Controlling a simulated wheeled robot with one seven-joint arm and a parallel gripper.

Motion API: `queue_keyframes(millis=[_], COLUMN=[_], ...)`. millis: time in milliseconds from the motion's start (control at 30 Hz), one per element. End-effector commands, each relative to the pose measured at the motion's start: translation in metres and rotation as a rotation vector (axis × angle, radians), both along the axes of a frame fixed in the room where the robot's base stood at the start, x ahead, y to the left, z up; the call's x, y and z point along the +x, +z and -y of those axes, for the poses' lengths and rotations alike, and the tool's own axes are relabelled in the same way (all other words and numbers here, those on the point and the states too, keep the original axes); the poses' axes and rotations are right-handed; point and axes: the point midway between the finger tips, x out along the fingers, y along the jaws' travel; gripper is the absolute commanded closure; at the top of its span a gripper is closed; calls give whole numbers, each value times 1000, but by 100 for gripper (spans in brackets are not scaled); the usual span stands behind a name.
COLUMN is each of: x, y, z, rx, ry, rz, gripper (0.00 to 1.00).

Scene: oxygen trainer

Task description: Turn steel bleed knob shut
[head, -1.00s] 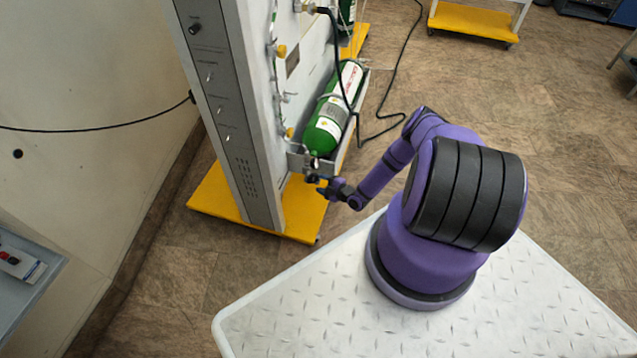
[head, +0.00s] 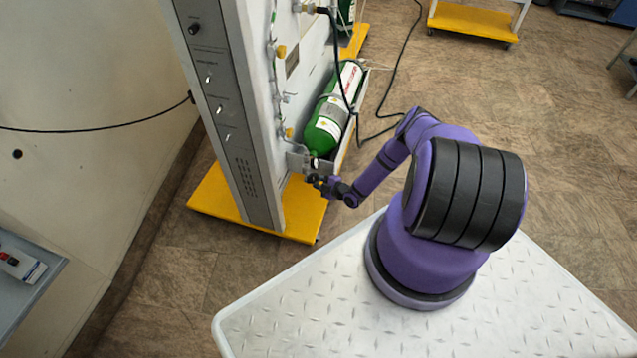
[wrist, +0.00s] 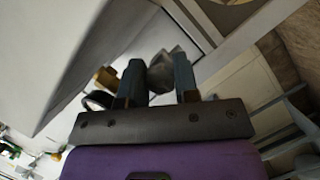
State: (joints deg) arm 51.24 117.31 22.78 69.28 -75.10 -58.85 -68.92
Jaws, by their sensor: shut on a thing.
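The steel bleed knob (wrist: 160,74) is a grey block-like piece between the two fingers of my gripper (wrist: 158,78) in the wrist view. My gripper is shut on it; the fingers hide part of its sides. In the head view my gripper (head: 314,181) is at the front end of the green cylinder's tray, low on the trainer panel. The knob is too small and covered to make out there, and its turn angle cannot be told.
A green cylinder (head: 327,125) lies in a metal tray beside the white panel (head: 304,70). A yellow base (head: 290,222) is below. A brass-coloured fitting (wrist: 107,78) is close left of the fingers. A black hose (head: 385,95) runs behind the arm.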

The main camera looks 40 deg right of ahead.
Motion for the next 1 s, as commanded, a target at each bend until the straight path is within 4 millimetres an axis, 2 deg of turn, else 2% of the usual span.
queue_keyframes(millis=[300,700,733,800,833,1000], x=[0,0,0,0,0,0], y=[0,0,0,0,0,0], z=[-1,0,0,0,0,0], rx=[154,180,180,180,180,179], ry=[4,0,0,0,0,0], rz=[-123,-141,-141,-141,-141,-141], gripper=[95,95,67,51,46,46])
